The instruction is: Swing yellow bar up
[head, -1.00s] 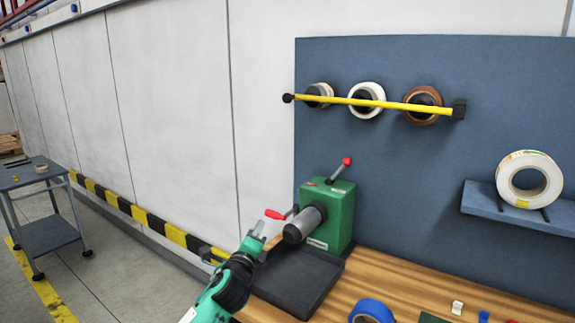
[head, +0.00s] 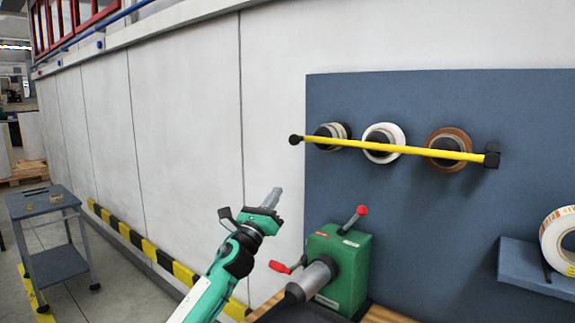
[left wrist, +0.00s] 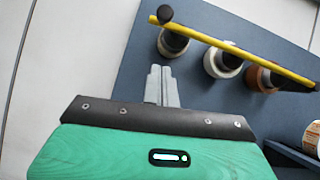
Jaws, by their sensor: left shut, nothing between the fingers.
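The yellow bar (head: 400,148) runs across the front of several tape rolls on the blue-grey board. Its black knob end (head: 295,139) is at the left, and a black block (head: 491,155) holds its right end. The bar tilts slightly down to the right. It also shows in the left wrist view (left wrist: 235,47), with its knob beyond my fingertips. My left gripper (head: 275,194) is raised, shut and empty, below and left of the knob, apart from the bar. Its closed fingers (left wrist: 160,84) point toward the knob end. My right gripper is out of view.
A green rewinder (head: 340,262) with red-tipped levers stands on the wooden bench below the bar. A shelf (head: 530,265) with a large roll (head: 560,238) is at the right. A grey cart (head: 50,235) stands far left. The wall left of the board is clear.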

